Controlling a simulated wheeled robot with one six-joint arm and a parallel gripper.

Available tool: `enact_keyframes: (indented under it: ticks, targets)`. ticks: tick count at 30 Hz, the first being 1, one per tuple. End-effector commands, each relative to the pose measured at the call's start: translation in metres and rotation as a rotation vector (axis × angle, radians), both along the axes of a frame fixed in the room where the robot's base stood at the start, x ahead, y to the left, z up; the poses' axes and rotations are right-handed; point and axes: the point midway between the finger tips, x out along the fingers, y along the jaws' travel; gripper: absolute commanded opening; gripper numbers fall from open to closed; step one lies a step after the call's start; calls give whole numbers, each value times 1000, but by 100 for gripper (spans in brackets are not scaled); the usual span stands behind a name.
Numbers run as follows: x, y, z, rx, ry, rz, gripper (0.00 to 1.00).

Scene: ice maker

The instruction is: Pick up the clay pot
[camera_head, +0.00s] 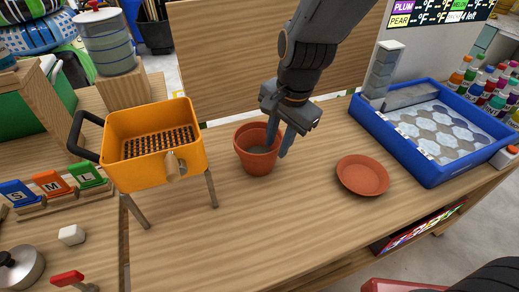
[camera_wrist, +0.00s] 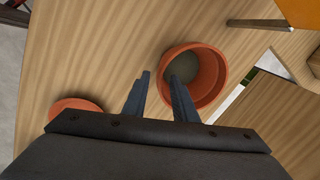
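The clay pot (camera_head: 253,158) is a terracotta pot standing upright on the wooden table in the head view. Its open mouth faces up, and the wrist view looks down into the pot (camera_wrist: 217,71). My gripper (camera_head: 278,146) is at the pot's right rim, pointing down. In the wrist view my gripper (camera_wrist: 158,82) has its two fingers apart. One finger appears over or inside the pot's mouth and the other is outside, with the near wall between them. I cannot tell whether either finger touches the wall.
A terracotta saucer (camera_head: 362,175) lies right of the pot. A yellow basket (camera_head: 125,181) on legs stands left. A blue tray (camera_head: 427,176) sits at the right. A wooden panel (camera_head: 225,60) rises behind. The table's front middle is clear.

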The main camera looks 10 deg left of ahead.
Motion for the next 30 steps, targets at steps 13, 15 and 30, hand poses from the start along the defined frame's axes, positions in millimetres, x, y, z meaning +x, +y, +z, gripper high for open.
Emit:
enact_keyframes:
  ticks: [13, 15, 30]
  targets:
    - [8, -1, -30, -1, -1, 2, 26]
    - [9, -1, -33, -1, -1, 2, 26]
    - [13, 6, -67, -1, 2, 2, 26]
